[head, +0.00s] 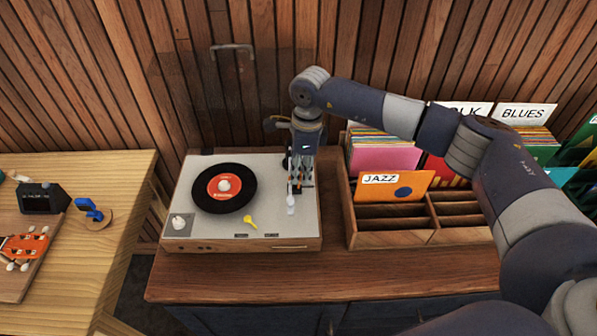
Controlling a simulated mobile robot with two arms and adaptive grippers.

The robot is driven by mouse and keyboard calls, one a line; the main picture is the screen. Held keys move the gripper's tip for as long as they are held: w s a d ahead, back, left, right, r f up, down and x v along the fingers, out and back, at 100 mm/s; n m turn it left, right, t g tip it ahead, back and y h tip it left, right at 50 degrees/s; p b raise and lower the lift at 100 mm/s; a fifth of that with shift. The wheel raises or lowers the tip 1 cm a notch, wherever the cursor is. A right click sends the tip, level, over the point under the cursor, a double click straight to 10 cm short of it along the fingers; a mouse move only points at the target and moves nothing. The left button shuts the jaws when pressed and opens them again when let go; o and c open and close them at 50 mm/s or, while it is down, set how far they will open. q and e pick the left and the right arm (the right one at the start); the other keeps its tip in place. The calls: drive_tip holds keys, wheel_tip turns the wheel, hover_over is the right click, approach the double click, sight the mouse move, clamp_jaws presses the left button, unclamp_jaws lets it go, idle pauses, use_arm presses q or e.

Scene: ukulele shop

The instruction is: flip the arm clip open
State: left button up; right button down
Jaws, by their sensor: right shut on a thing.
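The record player (255,216) stands on the wooden cabinet in the middle of the head view. A black record (241,198) with a red label lies on its platter. My right gripper (299,186) points down over the right side of the player, at the tonearm. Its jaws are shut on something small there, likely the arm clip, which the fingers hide. The pale front end of the tonearm (291,204) shows just below the fingertips. Whether the clip is open or closed cannot be seen. My left gripper is not in view.
A wooden record crate (393,239) with JAZZ, FOLK and BLUES dividers stands close to the right of the player. A light wooden table (111,211) with ukulele parts is at left.

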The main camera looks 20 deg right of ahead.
drive_tip(key=d+y+b, duration=0.1)
drive_tip(key=b, duration=0.2)
drive_tip(key=d+f+t+y+b, duration=0.1)
drive_tip(key=y+b, duration=0.1)
drive_tip(key=b, duration=0.1)
drive_tip(key=d+y+b, duration=0.1)
drive_tip(key=y+b, duration=0.1)
drive_tip(key=b, duration=0.1)
drive_tip(key=shift+s+f+t, duration=0.25)
drive_tip(key=shift+s+t, duration=0.05)
drive_tip(key=shift+s, duration=0.05)
drive_tip(key=shift+s+d+r+y+b, duration=0.15)
drive_tip(key=shift+y+b, duration=0.25)
drive_tip(key=shift+b, duration=0.5)
